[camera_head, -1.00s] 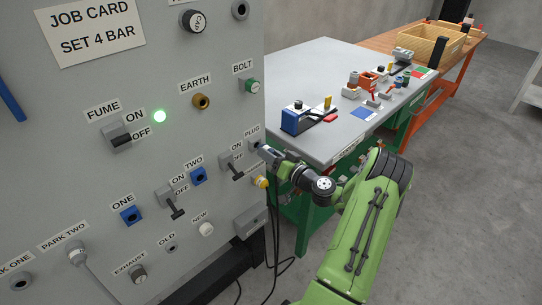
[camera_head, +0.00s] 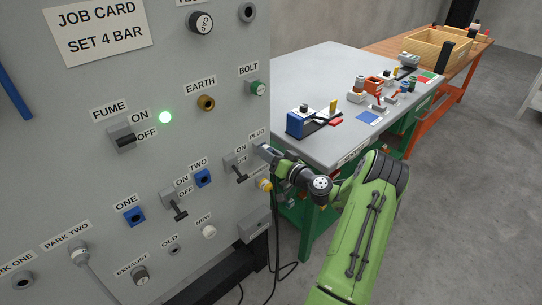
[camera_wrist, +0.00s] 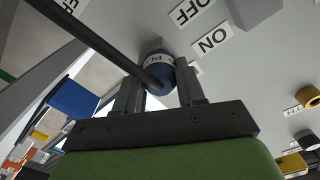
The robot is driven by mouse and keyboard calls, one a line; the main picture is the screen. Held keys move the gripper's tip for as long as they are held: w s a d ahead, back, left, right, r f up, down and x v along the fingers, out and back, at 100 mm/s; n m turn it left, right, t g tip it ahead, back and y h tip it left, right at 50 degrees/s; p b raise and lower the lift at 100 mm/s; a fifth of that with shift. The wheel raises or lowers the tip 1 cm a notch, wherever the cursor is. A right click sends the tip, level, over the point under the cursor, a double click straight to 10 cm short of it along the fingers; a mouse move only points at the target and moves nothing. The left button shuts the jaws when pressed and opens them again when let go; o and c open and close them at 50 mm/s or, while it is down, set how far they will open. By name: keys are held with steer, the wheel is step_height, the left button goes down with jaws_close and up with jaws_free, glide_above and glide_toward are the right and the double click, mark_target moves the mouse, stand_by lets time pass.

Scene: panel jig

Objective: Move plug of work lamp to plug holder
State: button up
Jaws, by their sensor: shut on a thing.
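The plug (camera_wrist: 157,66) is blue with a white lettered band. In the wrist view it sits between the two fingers of my gripper (camera_wrist: 160,88), which is shut on it. A dark cable (camera_wrist: 105,45) runs from the plug to the upper left. In the head view my gripper (camera_head: 268,154) is at the panel's right edge, just below the PLUG label (camera_head: 257,133). The gripper hides the plug and whatever lies under that label there. I cannot tell whether the plug is seated or just in front of the panel. No work lamp is clearly identifiable.
The grey panel (camera_head: 60,150) carries switches and sockets. A lever switch (camera_head: 237,170) is close left of my gripper, with a yellow knob (camera_head: 265,184) just below. A bench (camera_head: 310,70) with small fixtures stands behind. A cable (camera_head: 277,235) hangs below.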

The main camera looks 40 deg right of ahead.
steer(key=o, duration=1.3)
steer(key=shift+c, duration=0.2)
steer(key=s+p, duration=0.1)
steer(key=s, duration=1.4)
steer(key=shift+s+d, duration=0.2)
steer(key=shift+s, duration=0.15)
steer(key=w+a+r+n+g+y+p, duration=0.2)
steer(key=a+r+n+g+p, duration=0.25)
steer(key=a, duration=0.75)
steer(key=w+a+r+n+g+y+p, duration=0.1)
steer(key=a+r+n+g+y+p, duration=0.2)
steer(key=a+r+g, duration=0.7)
steer(key=s+a+r+h+p, duration=0.1)
steer(key=s+a+r+h, duration=0.1)
steer(key=s, duration=0.3)
steer(key=s+a+r+m+t+h+p, duration=0.1)
steer(key=s+a+r, duration=0.2)
steer(key=s+r, duration=0.1)
steer(key=s+a+r+m+t+h+p, duration=0.1)
steer(key=s+a+r+h, duration=0.1)
steer(key=s, duration=0.5)
steer(key=shift+a+r+h+p, duration=0.3)
steer(key=shift+a+r, duration=0.5)
steer(key=shift+r, duration=0.1)
